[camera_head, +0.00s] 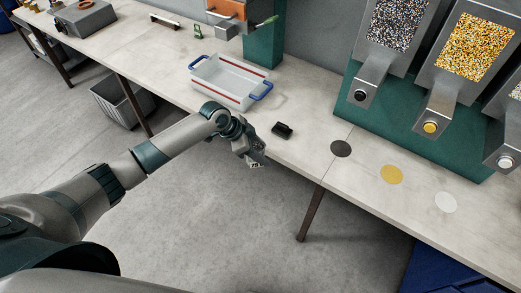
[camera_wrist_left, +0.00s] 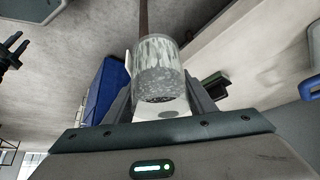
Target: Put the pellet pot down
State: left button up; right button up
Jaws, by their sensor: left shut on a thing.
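The pellet pot (camera_wrist_left: 160,55) is a clear cup with grey speckled pellets in it, seen in the left wrist view. My left gripper (camera_wrist_left: 162,92) is shut on it, with a finger on each side. In the head view my left gripper (camera_head: 255,158) hangs just off the front edge of the worktop (camera_head: 305,160), and the pot is mostly hidden by it there. Three flat discs lie on the worktop to the right: dark grey (camera_head: 341,149), yellow (camera_head: 392,174) and white (camera_head: 445,202). My right gripper is in neither view.
A small black object (camera_head: 282,130) lies on the worktop near my left gripper. A clear tray with blue handles (camera_head: 218,97) stands behind it. Pellet hoppers with spouts (camera_head: 440,112) stand at the right.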

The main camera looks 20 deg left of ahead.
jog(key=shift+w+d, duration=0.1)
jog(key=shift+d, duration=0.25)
